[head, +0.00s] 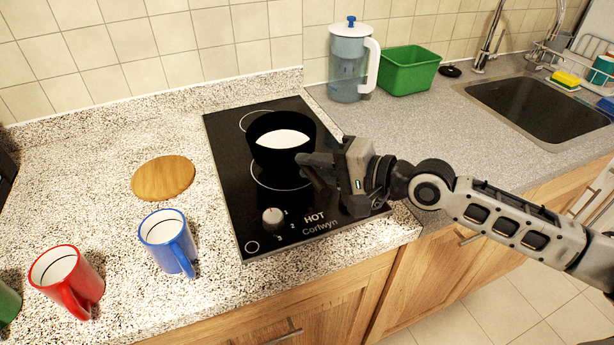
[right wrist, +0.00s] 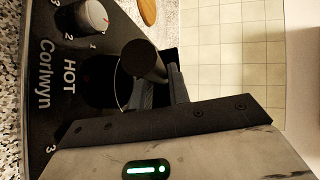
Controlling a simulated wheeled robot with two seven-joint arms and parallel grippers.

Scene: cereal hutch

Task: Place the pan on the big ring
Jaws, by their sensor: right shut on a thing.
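A black pan (head: 262,148) with white contents is over the black hob (head: 230,205), toward its back. It partly covers two ring outlines: a back ring (head: 239,123) and a front ring (head: 280,189), which looks the bigger. I cannot tell whether the pan touches the glass or is slightly raised. My right gripper (head: 314,170) is at the pan's front right, shut on its handle. The dark handle (right wrist: 145,60) shows between the fingers in the right wrist view. My left gripper is not in view.
A knob (head: 273,219) sits at the hob's front. A wooden board (head: 163,178), blue mug (head: 168,242) and red mug (head: 66,280) stand to the left. A pitcher (head: 350,68), green tub (head: 408,70) and sink (head: 545,108) are to the right.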

